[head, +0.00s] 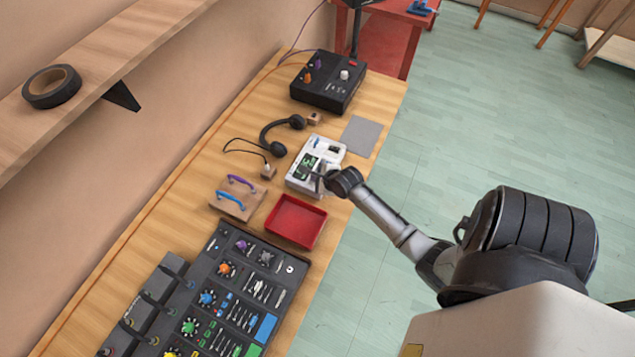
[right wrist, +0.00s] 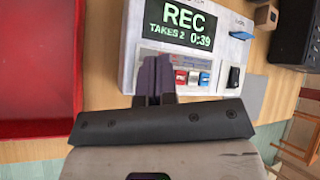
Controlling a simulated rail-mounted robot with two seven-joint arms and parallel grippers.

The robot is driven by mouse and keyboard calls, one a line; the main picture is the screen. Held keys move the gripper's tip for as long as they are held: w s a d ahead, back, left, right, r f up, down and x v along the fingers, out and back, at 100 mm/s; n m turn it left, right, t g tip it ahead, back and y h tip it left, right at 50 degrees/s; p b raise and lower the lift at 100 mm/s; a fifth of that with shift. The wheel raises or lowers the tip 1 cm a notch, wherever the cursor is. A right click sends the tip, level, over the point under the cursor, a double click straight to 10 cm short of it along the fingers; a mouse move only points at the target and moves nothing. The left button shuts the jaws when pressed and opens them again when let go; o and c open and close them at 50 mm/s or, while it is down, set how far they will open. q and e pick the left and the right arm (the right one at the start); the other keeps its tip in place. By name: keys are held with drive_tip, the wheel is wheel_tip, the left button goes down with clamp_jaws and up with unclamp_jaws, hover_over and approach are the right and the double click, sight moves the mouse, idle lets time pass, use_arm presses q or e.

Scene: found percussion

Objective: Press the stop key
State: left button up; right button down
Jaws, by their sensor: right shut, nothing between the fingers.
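The white recorder (head: 303,185) sits on the wooden bench; it also fills the upper middle of the right wrist view (right wrist: 132,60). Its dark screen (right wrist: 185,20) reads REC, TAKES 2, 0:39 in green. Below the screen is a row of small keys, including a red key (right wrist: 181,78) and a blue key (right wrist: 204,79). I cannot read which one is the stop key. My right gripper (head: 324,181) is shut and empty at the recorder's near side. In the right wrist view its fingertips (right wrist: 155,75) are left of the red key; contact cannot be told. My left gripper is not in view.
A red tray (head: 322,224) lies close beside the recorder. Headphones (head: 277,148), a board with two handles (head: 232,207), a black box (head: 325,98) and a grey pad (head: 362,136) share the bench. A large dark control panel (head: 292,250) fills the near end.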

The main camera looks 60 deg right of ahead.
drive_tip(key=shift+f, duration=0.1)
idle(0.6)
drive_tip(key=shift+f, duration=0.3)
drive_tip(key=shift+f, duration=0.2)
idle(0.5)
drive_tip(key=shift+f, duration=0.15)
idle(0.3)
drive_tip(key=shift+p, duration=0.35)
drive_tip(key=shift+r+p, duration=0.6)
drive_tip(key=shift+p, duration=0.05)
drive_tip(key=shift+r+p, duration=0.15)
drive_tip(key=shift+p, duration=0.15)
